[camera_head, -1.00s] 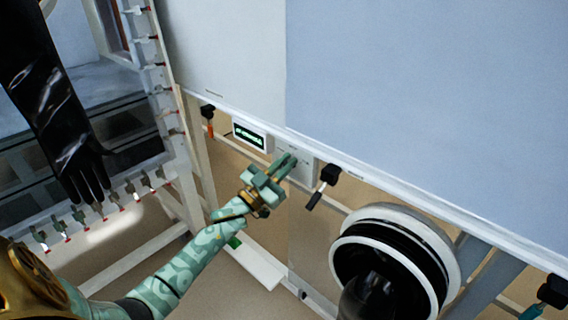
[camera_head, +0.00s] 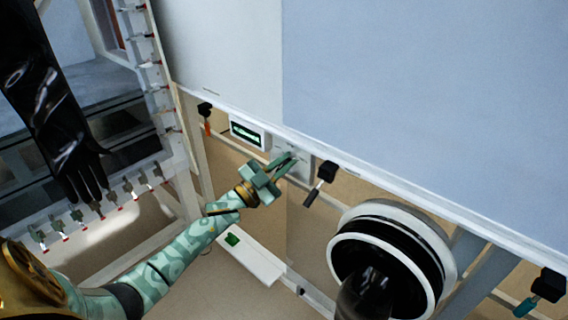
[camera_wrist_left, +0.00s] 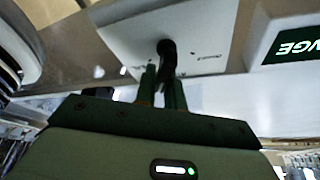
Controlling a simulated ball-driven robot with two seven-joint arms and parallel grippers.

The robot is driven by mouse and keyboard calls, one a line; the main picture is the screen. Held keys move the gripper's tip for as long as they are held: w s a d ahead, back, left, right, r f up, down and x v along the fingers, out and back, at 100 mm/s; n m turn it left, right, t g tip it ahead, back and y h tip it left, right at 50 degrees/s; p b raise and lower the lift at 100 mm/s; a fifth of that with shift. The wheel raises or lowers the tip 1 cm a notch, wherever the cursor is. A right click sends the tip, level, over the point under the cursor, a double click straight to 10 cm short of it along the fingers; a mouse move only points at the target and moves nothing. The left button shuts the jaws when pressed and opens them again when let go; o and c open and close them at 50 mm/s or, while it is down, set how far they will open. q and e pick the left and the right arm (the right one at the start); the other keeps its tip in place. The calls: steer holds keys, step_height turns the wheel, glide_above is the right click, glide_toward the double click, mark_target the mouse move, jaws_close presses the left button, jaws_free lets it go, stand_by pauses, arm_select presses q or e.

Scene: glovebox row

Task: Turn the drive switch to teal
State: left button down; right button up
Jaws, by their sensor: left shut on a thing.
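A pale switch plate (camera_head: 304,171) sits under the edge of the big white panel; it also shows in the wrist view (camera_wrist_left: 205,28). A black switch knob (camera_wrist_left: 166,47) stands out from it. My left gripper (camera_head: 287,162) reaches the plate from below left. In the wrist view its two fingers (camera_wrist_left: 161,82) are shut on the knob's near end. The head view does not show the knob clearly behind the fingers. My right gripper is not in view.
A hanging lever with an orange end (camera_head: 206,118), one with a dark handle (camera_head: 320,181) close right of my gripper, and one with a teal end (camera_head: 540,291) line the edge. A round black glove port (camera_head: 390,260) bulges out at lower right. A black glove (camera_head: 50,110) hangs left.

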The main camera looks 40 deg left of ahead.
arm_select(q)
steer(key=c, duration=1.5)
jaws_free()
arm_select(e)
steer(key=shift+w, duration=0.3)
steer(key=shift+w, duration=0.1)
